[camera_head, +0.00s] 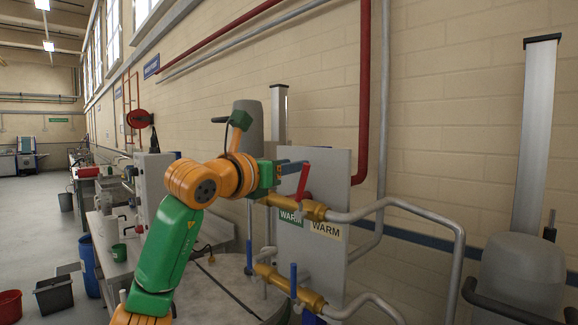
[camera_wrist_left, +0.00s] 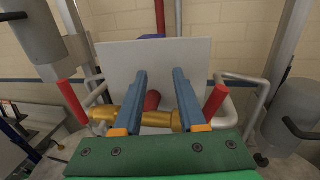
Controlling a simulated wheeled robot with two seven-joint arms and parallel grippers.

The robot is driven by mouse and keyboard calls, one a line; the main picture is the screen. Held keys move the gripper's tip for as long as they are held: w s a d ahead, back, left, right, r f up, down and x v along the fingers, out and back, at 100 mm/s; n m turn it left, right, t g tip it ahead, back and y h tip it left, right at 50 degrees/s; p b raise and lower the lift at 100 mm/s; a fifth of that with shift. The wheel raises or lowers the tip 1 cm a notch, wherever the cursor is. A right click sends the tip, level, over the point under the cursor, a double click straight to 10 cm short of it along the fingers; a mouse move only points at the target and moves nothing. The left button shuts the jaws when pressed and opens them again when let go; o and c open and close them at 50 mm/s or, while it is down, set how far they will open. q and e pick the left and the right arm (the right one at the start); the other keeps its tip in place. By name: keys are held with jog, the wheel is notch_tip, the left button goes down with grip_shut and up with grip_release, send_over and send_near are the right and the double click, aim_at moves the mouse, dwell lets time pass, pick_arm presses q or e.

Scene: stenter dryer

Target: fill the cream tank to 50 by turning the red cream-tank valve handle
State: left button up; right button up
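A red valve handle (camera_head: 303,180) stands upright on the brass valve (camera_head: 313,210), above the cream "WARM" label (camera_head: 327,230). In the left wrist view one red handle (camera_wrist_left: 215,102) stands outside the right finger, and another red handle (camera_wrist_left: 72,102) tilts outside the left finger. My left gripper (camera_head: 292,164) has its blue-grey fingers apart in front of the valves. The left wrist view shows the gripper (camera_wrist_left: 158,75) open, with no handle clasped between its fingers. Which handle is the cream tank's is not certain. No fill reading is legible. My right gripper is out of view.
A grey panel (camera_head: 335,170) stands behind the valves, with a green "WARM" label (camera_head: 291,217). A lower brass valve with a blue handle (camera_head: 293,280) sits below. Curved grey pipes (camera_head: 440,216) run to the right. A round grey vat (camera_head: 215,285) stands below my arm.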

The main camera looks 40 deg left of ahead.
pick_arm(q)
jog(key=s+b, duration=0.2)
jog(key=s, duration=0.5)
jog(key=shift+d+f, duration=0.2)
jog(key=shift+d, duration=0.2)
jog(key=shift+s, duration=0.1)
